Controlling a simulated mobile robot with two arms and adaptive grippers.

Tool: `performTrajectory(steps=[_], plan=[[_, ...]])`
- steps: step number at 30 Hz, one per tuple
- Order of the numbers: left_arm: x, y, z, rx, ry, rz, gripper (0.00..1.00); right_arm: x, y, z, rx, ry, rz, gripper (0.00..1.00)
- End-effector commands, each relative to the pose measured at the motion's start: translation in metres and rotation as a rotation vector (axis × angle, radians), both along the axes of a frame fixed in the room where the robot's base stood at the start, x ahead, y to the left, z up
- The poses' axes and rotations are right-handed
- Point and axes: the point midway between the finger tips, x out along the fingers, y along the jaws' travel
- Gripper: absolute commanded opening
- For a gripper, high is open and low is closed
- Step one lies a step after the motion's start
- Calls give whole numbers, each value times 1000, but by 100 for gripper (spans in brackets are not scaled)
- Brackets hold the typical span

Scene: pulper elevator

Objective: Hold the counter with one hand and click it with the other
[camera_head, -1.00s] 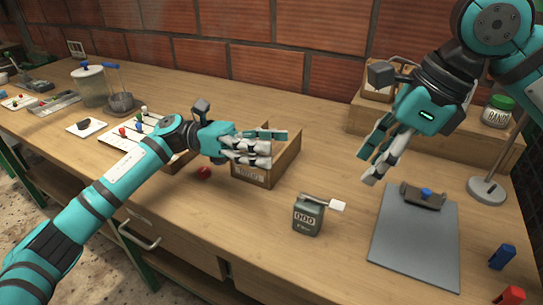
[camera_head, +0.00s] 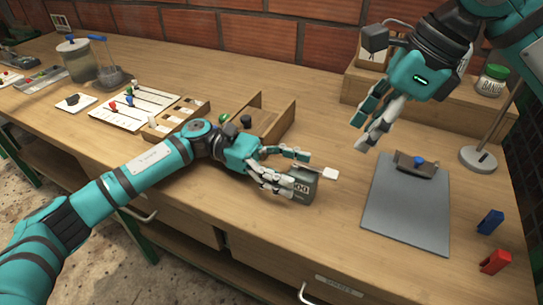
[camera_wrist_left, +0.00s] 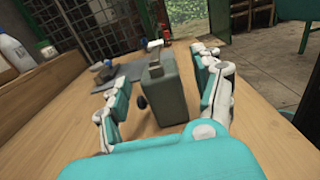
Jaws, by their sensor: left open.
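The counter (camera_head: 304,186) is a small dark green-grey box with a number window and a lever ending in a white tab (camera_head: 330,173). It stands upright on the wooden table. My left gripper (camera_head: 296,174) is open at the counter's left side, its fingers partly covering the counter's front. In the left wrist view the counter (camera_wrist_left: 162,92) stands between the spread fingers of my left gripper (camera_wrist_left: 160,88), with gaps on both sides. My right gripper (camera_head: 362,146) hangs above the table, right of and behind the counter; its fingers point down, and I cannot tell how far they are apart.
A grey clipboard (camera_head: 405,214) lies right of the counter. A blue clip (camera_head: 490,222) and a red clip (camera_head: 494,262) lie near the right edge. An open wooden box (camera_head: 284,121) stands behind my left gripper. A lamp base (camera_head: 478,159) is at the back right.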

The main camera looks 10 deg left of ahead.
Motion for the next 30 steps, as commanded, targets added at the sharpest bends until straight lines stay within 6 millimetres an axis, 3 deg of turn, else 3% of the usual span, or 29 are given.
performTrajectory(steps=[6,16,30], plan=[[-6,-19,0,0,-1,0,67,0,0,0,0,0,0,38],[-7,-21,0,0,0,1,67,0,0,0,0,0,0,38],[-7,-21,0,0,1,1,6,0,0,0,0,0,0,38]])
